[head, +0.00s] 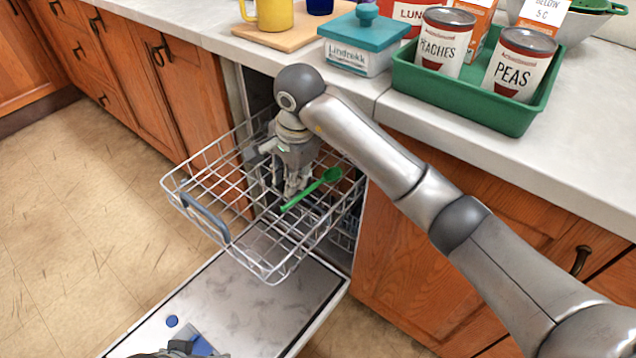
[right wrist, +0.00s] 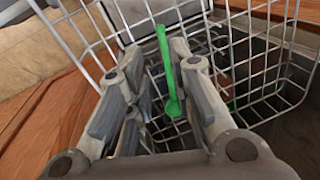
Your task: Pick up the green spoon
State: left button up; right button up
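The green spoon (head: 314,189) lies in the pulled-out wire dishwasher rack (head: 196,172), its bowl toward the right. In the right wrist view the spoon (right wrist: 168,72) shows between the two fingers, with gaps on both sides. My right gripper (head: 294,190) points down into the rack beside the spoon's handle. It is open in the right wrist view (right wrist: 160,70) and holds nothing. A grey part at the bottom edge of the head view looks like my left gripper (head: 180,349); it is mostly cut off and its fingers cannot be made out.
The rack's wires surround the spoon. On the counter are a green tray (head: 515,118) with cans, a teal-lidded box (head: 358,60) and a yellow mug (head: 274,14). The floor at left is clear.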

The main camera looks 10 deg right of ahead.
send_over(287, 205)
jog(key=s, duration=0.2)
jog(key=f, duration=0.4)
jog(key=shift+w+d+f+b, duration=0.1)
jog(key=shift+d+f+b, duration=0.05)
jog(key=shift+d+b, duration=0.25)
jog(key=shift+w+a+f+b, duration=0.1)
jog(key=shift+w+f+b, duration=0.15)
jog(key=shift+f, duration=0.7)
jog(key=shift+w+a+f+b, duration=0.15)
jog(key=shift+w+f, duration=0.05)
jog(key=shift+f, duration=0.8)
jog(key=shift+w+a+f+b, duration=0.1)
jog(key=shift+w+f+b, duration=0.15)
jog(key=shift+f, duration=0.7)
jog(key=shift+c, duration=0.4)
grip_shut()
